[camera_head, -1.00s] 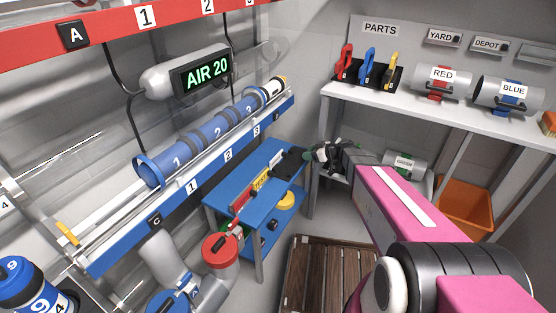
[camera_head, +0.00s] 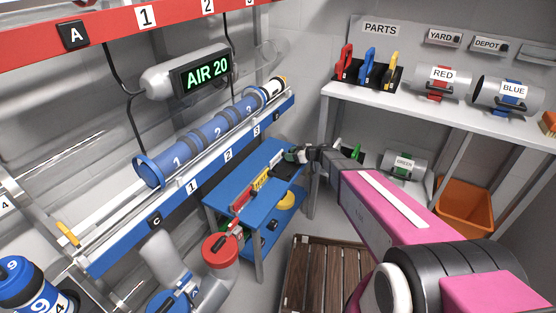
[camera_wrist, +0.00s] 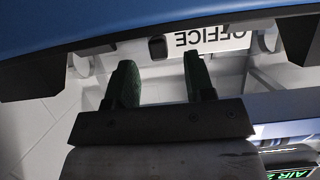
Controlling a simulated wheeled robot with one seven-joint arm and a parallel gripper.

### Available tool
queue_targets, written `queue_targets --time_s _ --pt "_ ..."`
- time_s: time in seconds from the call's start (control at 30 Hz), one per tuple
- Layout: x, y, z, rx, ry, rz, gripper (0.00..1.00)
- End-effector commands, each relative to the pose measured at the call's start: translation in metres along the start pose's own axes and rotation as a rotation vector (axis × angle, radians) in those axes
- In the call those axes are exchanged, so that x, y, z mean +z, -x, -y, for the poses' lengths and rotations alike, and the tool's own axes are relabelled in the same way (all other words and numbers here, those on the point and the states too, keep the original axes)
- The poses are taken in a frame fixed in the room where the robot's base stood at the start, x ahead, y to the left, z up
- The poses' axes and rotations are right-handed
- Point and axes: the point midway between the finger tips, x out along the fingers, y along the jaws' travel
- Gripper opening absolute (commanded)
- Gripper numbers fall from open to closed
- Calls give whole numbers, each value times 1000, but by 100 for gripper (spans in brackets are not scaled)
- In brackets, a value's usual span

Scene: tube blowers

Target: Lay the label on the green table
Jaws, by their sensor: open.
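My gripper (camera_head: 297,155) is at the far right end of the blue table (camera_head: 228,193) in the head view. In the wrist view its two dark green fingers (camera_wrist: 158,82) stand apart with nothing seen between them. A white plate reading OFFICE (camera_wrist: 212,39) shows upside down beyond the fingertips, apart from them; I cannot tell whether it is the task's label. On the blue table a yellow and white strip (camera_head: 262,180) lies near a red piece (camera_head: 243,198); its print is too small to read. No green table top shows clearly.
A cylinder marked GREEN (camera_head: 403,165) lies on a low surface at right, with a small green part (camera_head: 356,153) to its left. The white parts shelf (camera_head: 440,112) stands above. A wooden pallet (camera_head: 325,275) and orange bin (camera_head: 465,207) are on the floor. A blue rail (camera_head: 190,190) runs left.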

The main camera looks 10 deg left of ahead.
Motion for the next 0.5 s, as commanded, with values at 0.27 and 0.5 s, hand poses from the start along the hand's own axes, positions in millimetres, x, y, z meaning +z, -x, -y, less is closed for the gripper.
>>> queue_targets --time_s 0.27,0.5 --pt "0 -18 -1 1 0 0 49" --pt "0 -18 0 0 0 0 3"
